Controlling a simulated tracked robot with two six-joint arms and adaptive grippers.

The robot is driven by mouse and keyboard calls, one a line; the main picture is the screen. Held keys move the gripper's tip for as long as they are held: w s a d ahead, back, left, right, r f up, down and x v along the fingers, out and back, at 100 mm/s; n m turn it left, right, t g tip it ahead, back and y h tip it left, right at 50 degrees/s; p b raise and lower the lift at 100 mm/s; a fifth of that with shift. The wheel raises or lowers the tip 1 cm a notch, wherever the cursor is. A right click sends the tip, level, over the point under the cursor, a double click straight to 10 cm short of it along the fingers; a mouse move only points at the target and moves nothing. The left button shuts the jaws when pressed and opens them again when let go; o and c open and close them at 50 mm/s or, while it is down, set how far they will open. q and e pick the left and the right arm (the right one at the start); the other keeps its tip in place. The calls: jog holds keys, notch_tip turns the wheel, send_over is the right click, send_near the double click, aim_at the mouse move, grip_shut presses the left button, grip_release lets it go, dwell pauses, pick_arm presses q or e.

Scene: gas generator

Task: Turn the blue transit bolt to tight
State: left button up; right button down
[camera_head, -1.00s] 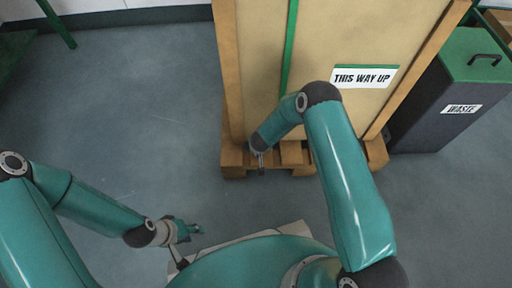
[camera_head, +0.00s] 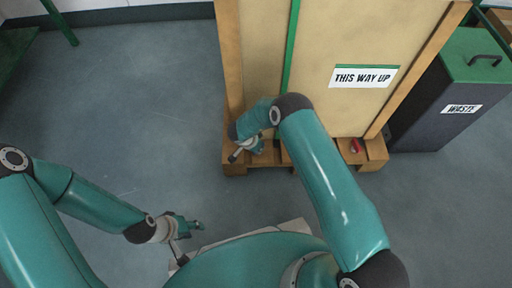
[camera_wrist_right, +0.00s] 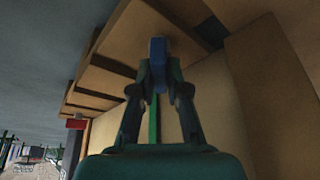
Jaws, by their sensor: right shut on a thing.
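The blue transit bolt (camera_wrist_right: 157,50) shows in the right wrist view between the tips of my right gripper (camera_wrist_right: 158,75), against the wooden pallet (camera_wrist_right: 105,62). The right gripper is shut on it. In the head view my right gripper (camera_head: 249,148) is at the front left part of the pallet (camera_head: 236,169), and the bolt is hidden there. My left gripper (camera_head: 191,225) hangs over the floor at the lower left, away from the pallet; its jaw gap is not clear.
A large crate (camera_head: 340,105) marked THIS WAY UP stands on the pallet. A red part (camera_head: 355,146) sits at the pallet's front right; it also shows in the right wrist view (camera_wrist_right: 75,123). A grey waste bin (camera_head: 425,115) stands at the right.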

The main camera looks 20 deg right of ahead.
jog(key=m+b, duration=0.1)
jog(key=m, duration=0.1)
jog(key=m+g+b, duration=0.1)
jog(key=m, duration=0.1)
jog(key=m+g+b, duration=0.1)
jog(key=m+b, duration=0.1)
jog(key=shift+w+a+f, duration=0.1)
jog(key=shift+w+a, duration=0.2)
jog(key=shift+w, duration=0.1)
jog(key=shift+m+g+b, duration=0.5)
jog(key=shift+m+b, duration=0.3)
jog(key=shift+m, duration=0.5)
jog(key=shift+d+r, duration=0.1)
jog(key=shift+r, duration=0.15)
jog(key=c, duration=1.2)
grip_release()
jog(key=shift+o, duration=0.2)
jog(key=shift+d+f, duration=0.1)
jog(key=shift+s, duration=0.1)
jog(key=v, duration=1.2)
jog(key=shift+f, duration=0.1)
